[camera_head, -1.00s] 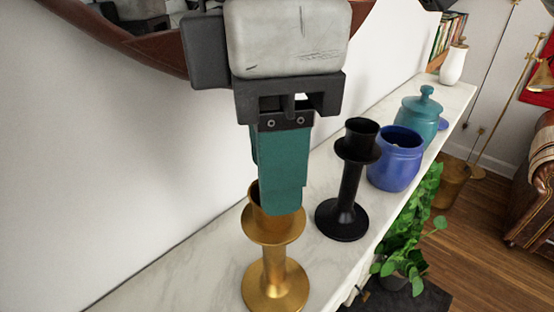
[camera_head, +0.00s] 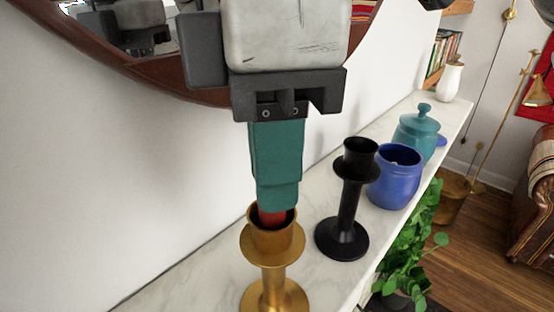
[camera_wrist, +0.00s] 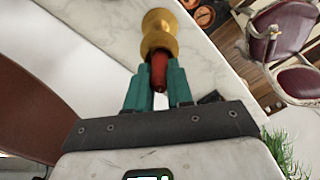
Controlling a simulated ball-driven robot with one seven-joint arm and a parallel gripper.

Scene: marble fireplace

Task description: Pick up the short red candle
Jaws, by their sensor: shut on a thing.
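The short red candle (camera_head: 272,216) shows as a small red part between my fingertips and the cup of the gold candlestick (camera_head: 273,242). In the wrist view the red candle (camera_wrist: 159,70) lies between my two teal fingers, with its far end at the gold candlestick (camera_wrist: 159,32). My gripper (camera_head: 277,205) is shut on the candle, right above the gold cup. The candle's lower end is hidden by the cup rim, so I cannot tell whether it is still inside.
A black candlestick (camera_head: 346,205) stands close to the right on the marble mantel (camera_head: 215,285). Behind it are a blue pot (camera_head: 396,180) and a teal lidded jar (camera_head: 417,130). A round brown-framed mirror (camera_head: 175,80) hangs on the wall behind my gripper.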

